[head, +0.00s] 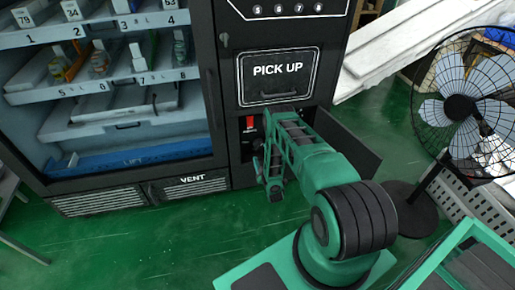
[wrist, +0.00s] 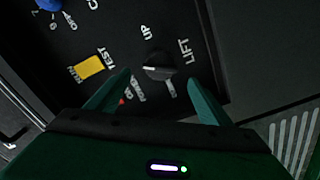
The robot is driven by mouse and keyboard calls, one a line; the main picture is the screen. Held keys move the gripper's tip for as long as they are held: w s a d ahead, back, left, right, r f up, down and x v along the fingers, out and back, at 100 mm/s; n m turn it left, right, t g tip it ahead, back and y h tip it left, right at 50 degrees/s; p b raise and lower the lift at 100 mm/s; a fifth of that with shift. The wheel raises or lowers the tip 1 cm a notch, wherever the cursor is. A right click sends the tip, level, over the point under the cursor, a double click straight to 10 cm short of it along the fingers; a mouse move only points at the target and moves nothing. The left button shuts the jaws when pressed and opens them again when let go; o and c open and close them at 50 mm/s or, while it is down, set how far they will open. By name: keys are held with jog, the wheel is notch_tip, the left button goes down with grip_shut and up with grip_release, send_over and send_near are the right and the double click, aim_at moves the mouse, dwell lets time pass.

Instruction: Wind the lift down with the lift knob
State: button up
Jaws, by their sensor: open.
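The lift knob (wrist: 158,72) is a dark round knob with a pale grey pointer edge, on a black panel in the wrist view. The words UP and LIFT are printed beside it. My gripper (wrist: 160,78) is open, with one green finger on each side of the knob; I cannot tell whether either finger touches it. In the head view my gripper is at the open compartment below the PICK UP hatch (head: 280,77), and my arm hides the knob. The blue lift (head: 175,151) lies low behind the vending machine's glass.
On the panel are a yellow TEST/RUN switch (wrist: 90,66), a blue knob (wrist: 48,4) and a small red light (wrist: 122,101). A red switch (head: 250,123) shows in the compartment. The open compartment door (head: 347,140) stands right of my arm. A fan (head: 461,107) stands further right.

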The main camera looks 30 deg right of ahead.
aim_at(258, 145)
jog(key=x, duration=0.7)
jog(key=c, duration=1)
